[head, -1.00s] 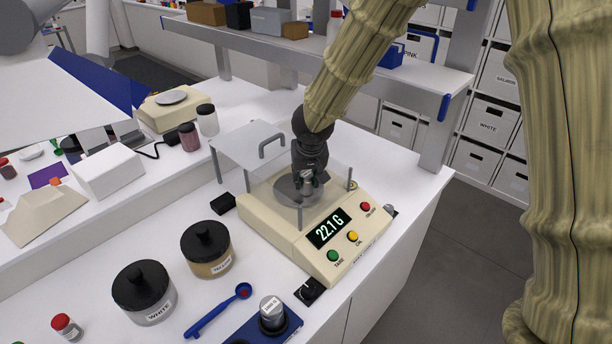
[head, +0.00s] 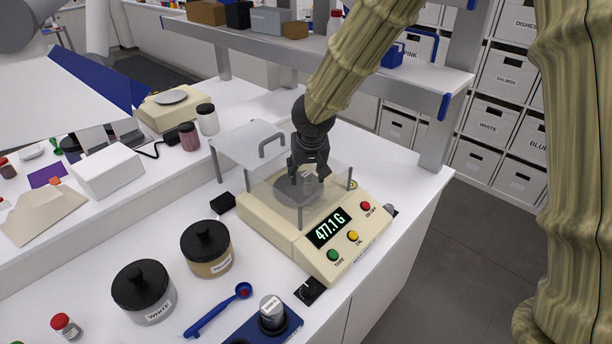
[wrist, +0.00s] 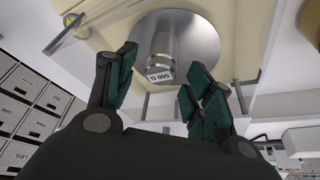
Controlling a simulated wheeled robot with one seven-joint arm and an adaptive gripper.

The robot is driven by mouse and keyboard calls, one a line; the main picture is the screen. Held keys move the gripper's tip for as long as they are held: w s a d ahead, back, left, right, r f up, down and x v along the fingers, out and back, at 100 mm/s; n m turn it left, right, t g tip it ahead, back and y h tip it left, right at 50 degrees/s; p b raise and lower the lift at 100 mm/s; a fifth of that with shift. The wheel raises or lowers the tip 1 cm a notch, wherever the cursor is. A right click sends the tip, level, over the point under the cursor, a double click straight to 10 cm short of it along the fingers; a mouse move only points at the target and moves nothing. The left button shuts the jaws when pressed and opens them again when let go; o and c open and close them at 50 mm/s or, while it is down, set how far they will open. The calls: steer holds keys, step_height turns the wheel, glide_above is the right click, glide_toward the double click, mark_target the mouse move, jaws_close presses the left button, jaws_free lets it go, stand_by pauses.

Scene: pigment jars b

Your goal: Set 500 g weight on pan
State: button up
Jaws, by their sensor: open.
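The 500 g weight (wrist: 162,58) is a silver cylinder standing upright on the round metal pan (wrist: 198,40) of the cream balance (head: 275,228). Its "500 G" label shows in the wrist view. In the head view the weight (head: 307,181) is partly hidden by my fingers and the clear shield. My gripper (head: 308,176) is inside the shield, just above the pan. In the wrist view my gripper (wrist: 158,82) is open, with its fingers apart on both sides of the weight's near end and clear of it.
The clear draft shield (head: 262,165) with a handled lid surrounds the pan closely. Another weight stands on a blue block (head: 285,325) in front. Black-lidded jars (head: 207,250) and a blue spoon (head: 215,312) lie to the left. A shelf (head: 400,85) is behind.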

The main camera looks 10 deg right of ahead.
steer(key=b+v, duration=0.1)
steer(key=v, duration=0.8)
steer(key=shift+s+r, duration=0.2)
steer(key=shift+r, duration=0.15)
